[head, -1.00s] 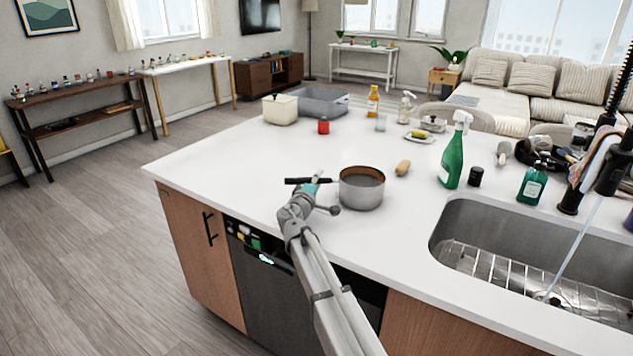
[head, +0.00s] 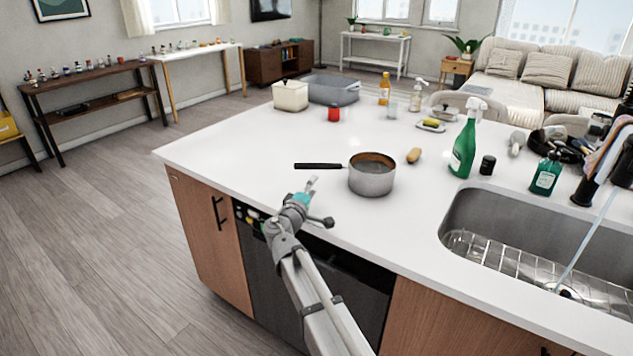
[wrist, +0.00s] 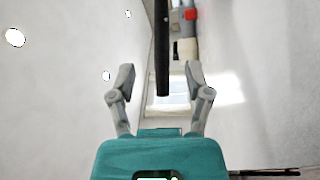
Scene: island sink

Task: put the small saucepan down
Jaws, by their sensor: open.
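The small saucepan (head: 372,182) is grey metal with a brown inside rim. It stands upright on the white counter (head: 240,145), and its black handle (head: 318,166) points left. My gripper (head: 312,183) is open and empty, just in front of the handle near the counter's front edge, apart from it. In the wrist view, the two grey fingers of my gripper (wrist: 160,76) are spread, and a dark bar, which looks like the handle (wrist: 163,55), runs between and beyond them. The pan's body does not show clearly there.
A potato-like brown item (head: 414,155), a green spray bottle (head: 466,145) and a black jar (head: 487,165) stand right of the pan. The sink (head: 470,215) is at the right. The counter's left part is clear.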

